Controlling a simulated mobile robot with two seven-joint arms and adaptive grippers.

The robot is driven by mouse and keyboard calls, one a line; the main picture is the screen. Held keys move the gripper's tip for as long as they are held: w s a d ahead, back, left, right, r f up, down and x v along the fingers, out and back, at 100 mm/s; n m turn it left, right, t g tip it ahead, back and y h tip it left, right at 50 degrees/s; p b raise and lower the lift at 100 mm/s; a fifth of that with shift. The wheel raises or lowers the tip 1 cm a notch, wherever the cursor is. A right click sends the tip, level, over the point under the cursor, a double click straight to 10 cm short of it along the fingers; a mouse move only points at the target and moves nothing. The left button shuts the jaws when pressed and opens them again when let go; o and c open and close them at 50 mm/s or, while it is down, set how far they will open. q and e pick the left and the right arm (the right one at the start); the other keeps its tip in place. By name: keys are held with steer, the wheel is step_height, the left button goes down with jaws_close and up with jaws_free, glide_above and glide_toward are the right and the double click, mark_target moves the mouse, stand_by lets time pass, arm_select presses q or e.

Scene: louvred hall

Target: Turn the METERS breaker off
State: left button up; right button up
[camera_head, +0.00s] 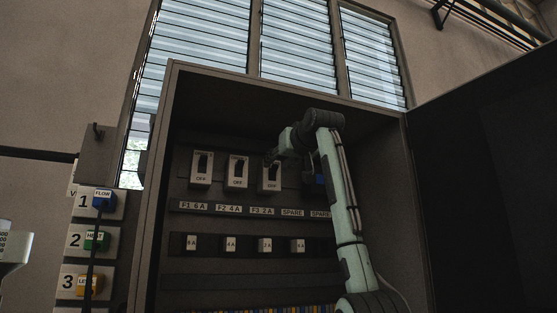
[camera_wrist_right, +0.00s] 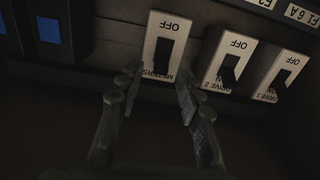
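The METERS breaker (camera_wrist_right: 168,27) is a white plate with a dark lever, the third in the row in the head view (camera_head: 271,186). In the right wrist view it is upside down, and its lever sits away from the word OFF, toward the METERS label. My right gripper (camera_wrist_right: 157,90) has its fingers apart, one on each side of the label end of this breaker. In the head view my right gripper (camera_head: 272,157) is dark and small at the breaker's top, hiding part of it. Contact cannot be told. My left gripper is not in view.
The DRIVE 2 breaker (camera_wrist_right: 238,45) and DRIVE 1 breaker (camera_wrist_right: 287,62) stand close beside METERS. Blue-marked units (camera_wrist_right: 48,29) are on the other side. The cabinet door (camera_head: 490,180) stands open at right.

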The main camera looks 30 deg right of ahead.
steer(key=shift+w+f, duration=0.1)
steer(key=shift+w, duration=0.15)
jaws_close()
